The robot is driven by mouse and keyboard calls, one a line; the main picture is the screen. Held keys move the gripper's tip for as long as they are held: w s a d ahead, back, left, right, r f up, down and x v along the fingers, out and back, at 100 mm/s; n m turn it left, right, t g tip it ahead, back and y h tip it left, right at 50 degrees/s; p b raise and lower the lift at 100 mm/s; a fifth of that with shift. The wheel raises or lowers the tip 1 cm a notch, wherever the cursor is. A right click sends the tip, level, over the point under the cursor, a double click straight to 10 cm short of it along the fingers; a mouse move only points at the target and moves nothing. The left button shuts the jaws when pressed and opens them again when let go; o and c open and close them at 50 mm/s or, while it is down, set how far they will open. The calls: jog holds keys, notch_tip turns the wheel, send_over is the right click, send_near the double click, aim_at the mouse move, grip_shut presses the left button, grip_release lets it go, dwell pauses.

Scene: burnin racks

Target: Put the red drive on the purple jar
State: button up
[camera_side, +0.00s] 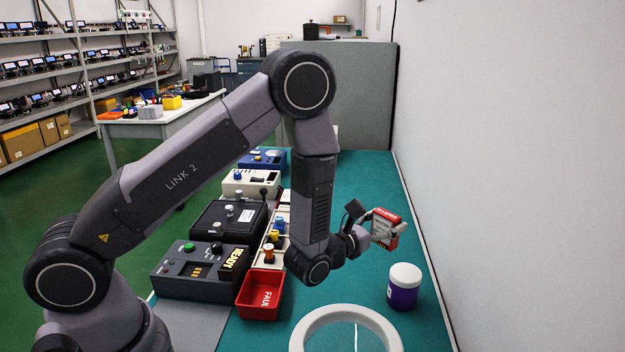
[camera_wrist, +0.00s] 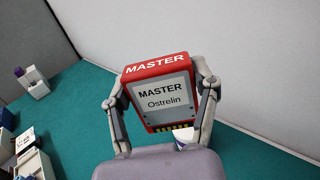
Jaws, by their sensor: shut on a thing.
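The red drive (camera_side: 386,229) has a white label and is held in the air by my gripper (camera_side: 386,232). In the wrist view the red drive (camera_wrist: 160,92) reads "MASTER Ostrelin" and sits between the two fingers of my gripper (camera_wrist: 163,98), which touch its sides. The purple jar (camera_side: 403,294) stands upright on the teal bench, with a white lid. In the side view it is below the drive and a little to the right, with a clear gap between them. In the wrist view a small part of the jar (camera_wrist: 183,134) shows behind the drive; the rest is hidden.
A white ring-shaped object (camera_side: 347,313) stands near the front of the teal bench (camera_side: 360,185). A pale wall (camera_side: 500,150) borders the right side.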

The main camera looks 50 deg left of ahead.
jog(key=w+f, duration=0.2)
jog(key=w+d+f, duration=0.1)
jog(key=w+f, duration=0.1)
jog(key=w, duration=0.1)
jog(key=w+f, duration=0.2)
jog(key=f, duration=0.1)
jog(key=shift+w+d, duration=0.2)
jog(key=shift+w, duration=0.05)
jog(key=shift+w+f, duration=0.15)
jog(key=shift+f, duration=0.7)
jog(key=shift+w+f, duration=0.1)
jog(key=shift+f, duration=0.75)
jog(key=shift+f, duration=0.15)
jog(key=o, duration=1.2)
